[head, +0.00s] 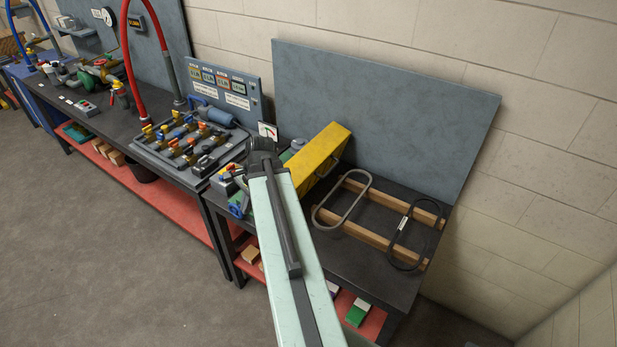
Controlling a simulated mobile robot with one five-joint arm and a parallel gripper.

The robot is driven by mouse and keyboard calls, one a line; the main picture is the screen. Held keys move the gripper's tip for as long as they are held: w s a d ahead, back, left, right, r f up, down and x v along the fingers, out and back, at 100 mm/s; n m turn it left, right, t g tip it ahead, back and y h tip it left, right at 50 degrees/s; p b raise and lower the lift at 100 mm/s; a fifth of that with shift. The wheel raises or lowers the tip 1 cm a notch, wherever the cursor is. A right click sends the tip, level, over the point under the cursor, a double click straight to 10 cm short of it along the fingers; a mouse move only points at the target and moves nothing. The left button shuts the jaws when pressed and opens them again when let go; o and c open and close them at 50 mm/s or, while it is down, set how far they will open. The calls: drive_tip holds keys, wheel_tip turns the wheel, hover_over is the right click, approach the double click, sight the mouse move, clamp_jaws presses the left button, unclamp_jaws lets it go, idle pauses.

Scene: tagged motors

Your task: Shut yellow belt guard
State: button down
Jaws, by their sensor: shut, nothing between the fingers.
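The yellow belt guard (325,152) is on the black bench in the middle of the head view. It is a long yellow box-shaped cover, tilted, with a dark handle on its right side. Its lower left part is hidden behind my arm. My gripper (262,148) is the dark end of my pale green arm, just left of the guard. It is shut and empty; its fingertips are hard to make out. I cannot tell whether it touches the guard. Green and grey machine parts show in part behind and left of my arm.
A grey belt (318,216) and a black belt (392,248) lie on wooden rails right of the guard. A grey back panel (385,110) stands behind. A valve board (150,155) is on the left bench. Grey floor (110,270) is clear in front.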

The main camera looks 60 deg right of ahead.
drive_tip(key=s+d+r+m+t+h+p, duration=0.1)
drive_tip(key=s+d+r+m, duration=0.2)
drive_tip(key=s+d+m, duration=0.6)
drive_tip(key=s+d+r+m+t+h+p, duration=0.1)
drive_tip(key=s+d+r+m+t+p, duration=0.15)
drive_tip(key=s+d+m, duration=0.65)
drive_tip(key=w+d+f+n+b, duration=0.2)
drive_tip(key=w+f+b, duration=0.3)
drive_tip(key=f+b, duration=0.45)
drive_tip(key=shift+g, duration=0.35)
drive_tip(key=shift+w+d+r+p, duration=0.1)
drive_tip(key=shift+w+r+p, duration=0.25)
drive_tip(key=shift+w+r, duration=0.4)
drive_tip(key=shift+w+d+r+p, duration=0.1)
drive_tip(key=shift+w+r+p, duration=0.3)
drive_tip(key=shift+w, duration=0.5)
drive_tip(key=shift+r, duration=0.1)
